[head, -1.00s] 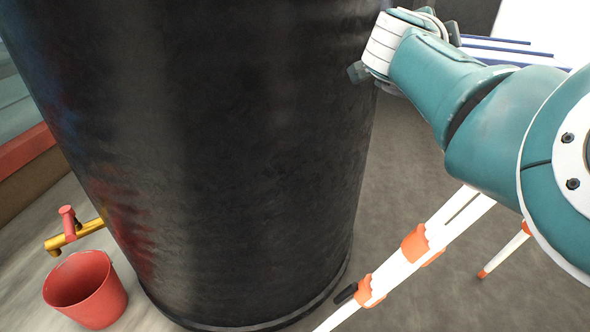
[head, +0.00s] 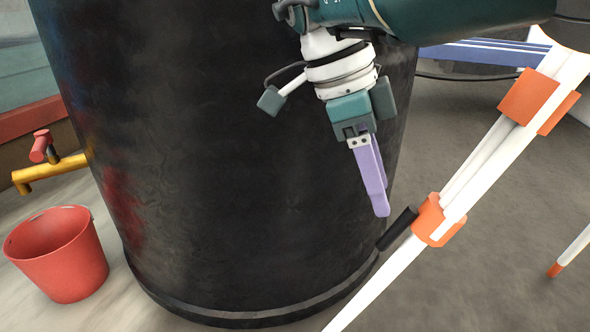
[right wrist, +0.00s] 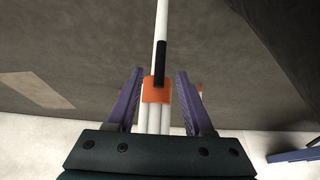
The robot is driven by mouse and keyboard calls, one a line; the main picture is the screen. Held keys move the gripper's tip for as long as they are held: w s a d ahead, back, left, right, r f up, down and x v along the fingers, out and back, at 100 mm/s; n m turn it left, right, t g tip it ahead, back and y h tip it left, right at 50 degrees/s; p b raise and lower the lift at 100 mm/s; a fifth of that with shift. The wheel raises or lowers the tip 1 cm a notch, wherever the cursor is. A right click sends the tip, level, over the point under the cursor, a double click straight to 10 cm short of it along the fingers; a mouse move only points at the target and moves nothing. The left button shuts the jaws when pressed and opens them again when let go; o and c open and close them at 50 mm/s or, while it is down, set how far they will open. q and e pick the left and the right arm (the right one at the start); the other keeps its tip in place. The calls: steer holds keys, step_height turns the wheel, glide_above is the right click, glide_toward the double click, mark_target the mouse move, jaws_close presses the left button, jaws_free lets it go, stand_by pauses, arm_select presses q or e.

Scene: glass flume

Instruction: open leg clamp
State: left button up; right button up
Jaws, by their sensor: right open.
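An orange leg clamp (head: 436,222) sits around a white tripod leg (head: 380,287). Its black lever (head: 397,229) lies roughly along the leg, on the side facing the barrel. My right gripper (head: 378,213) points down with purple fingers, just above and left of the lever in the head view; the two fingers overlap there. In the right wrist view the fingers (right wrist: 159,76) are apart and empty, with the orange clamp (right wrist: 157,90) and black lever (right wrist: 161,62) showing between them. I cannot see any contact. My left gripper is out of view.
A large black barrel (head: 230,180) stands close behind my right gripper. A red bucket (head: 60,255) and a yellow tap (head: 50,170) are at the left. A higher orange clamp (head: 530,97) is on the same leg.

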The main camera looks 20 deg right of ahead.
mark_target(393, 231)
steer(key=b+x, duration=0.3)
steer(key=x, duration=0.5)
steer(key=shift+s+d+f, duration=0.1)
steer(key=shift+d+f, duration=0.1)
steer(key=shift+f, duration=0.05)
steer(key=c, duration=0.8)
jaws_close()
